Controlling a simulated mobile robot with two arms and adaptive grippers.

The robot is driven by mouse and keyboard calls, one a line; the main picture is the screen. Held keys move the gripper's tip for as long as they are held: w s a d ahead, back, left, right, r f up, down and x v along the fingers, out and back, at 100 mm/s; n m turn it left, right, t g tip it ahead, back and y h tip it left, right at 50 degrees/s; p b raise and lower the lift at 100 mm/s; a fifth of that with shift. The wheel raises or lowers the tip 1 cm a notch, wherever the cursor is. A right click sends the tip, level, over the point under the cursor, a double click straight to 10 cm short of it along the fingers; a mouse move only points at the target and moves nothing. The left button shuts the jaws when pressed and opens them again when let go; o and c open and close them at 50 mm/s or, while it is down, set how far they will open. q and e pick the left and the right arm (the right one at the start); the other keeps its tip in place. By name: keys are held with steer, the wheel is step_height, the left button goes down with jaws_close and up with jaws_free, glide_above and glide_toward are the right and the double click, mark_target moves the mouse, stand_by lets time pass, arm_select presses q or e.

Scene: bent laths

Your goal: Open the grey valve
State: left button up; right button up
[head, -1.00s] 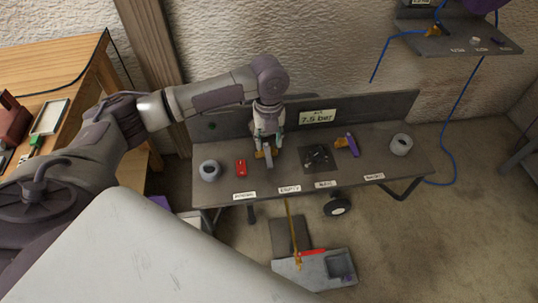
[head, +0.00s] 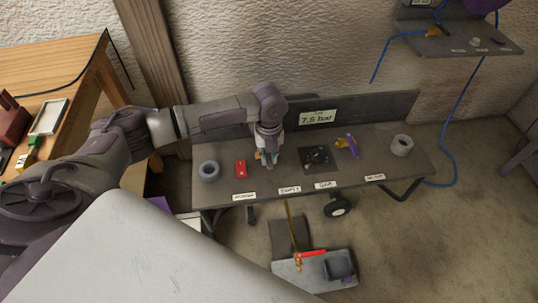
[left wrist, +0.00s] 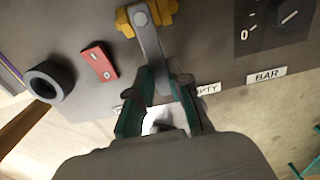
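The grey valve lever (left wrist: 150,45) is on a yellow body (left wrist: 127,20) on the bench, seen in the left wrist view. It points toward my gripper, and a label partly hidden by the right finger reads "...PTY" (left wrist: 208,89). My left gripper (left wrist: 163,80) has its green fingers close along both sides of the lever near its free end and looks shut on it. In the head view my left gripper (head: 267,158) is low over the bench and hides most of the valve. My right gripper is not in view.
On the bench (head: 215,190), a grey ring (head: 209,171) and red block (head: 241,169) are left of the gripper. A dial plate (head: 317,157), a purple-handled yellow valve (head: 347,146) and a pale roll (head: 401,145) are right. A back panel carries a "7.5 bar" sign (head: 317,117).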

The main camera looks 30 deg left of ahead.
arm_select(q)
jaws_close()
steer(key=shift+r, duration=0.1)
